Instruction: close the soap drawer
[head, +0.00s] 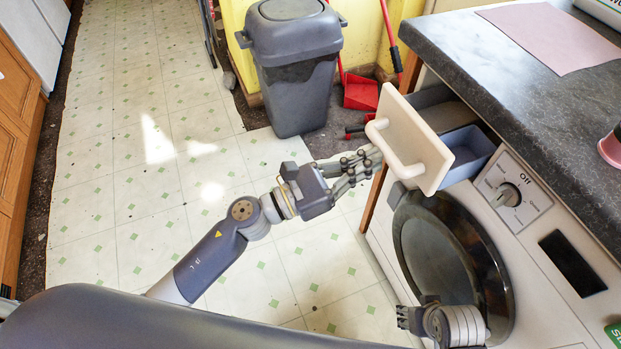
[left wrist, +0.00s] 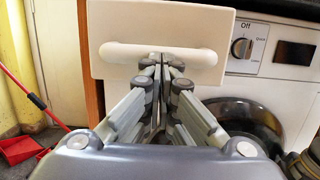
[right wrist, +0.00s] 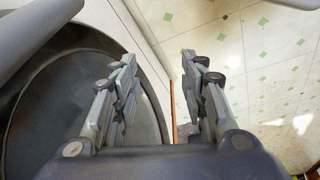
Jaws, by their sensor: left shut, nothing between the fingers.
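The soap drawer (head: 412,140) is pulled out of the washing machine (head: 545,265), with its grey-blue compartments showing behind a cream front. The cream front with its bar handle (left wrist: 160,55) fills the top of the left wrist view. My left gripper (head: 376,158) is shut and empty, its fingertips at the handle; I cannot tell if they touch it. The fingertips also show just below the handle in the left wrist view (left wrist: 162,62). My right gripper (right wrist: 157,62) is open and empty, low in front of the round machine door (head: 450,250).
A dark worktop (head: 530,80) overhangs the machine, with a pink sheet (head: 555,35) on it. A grey bin (head: 295,70) and a red dustpan (head: 360,92) stand behind the drawer. The tiled floor at left is clear.

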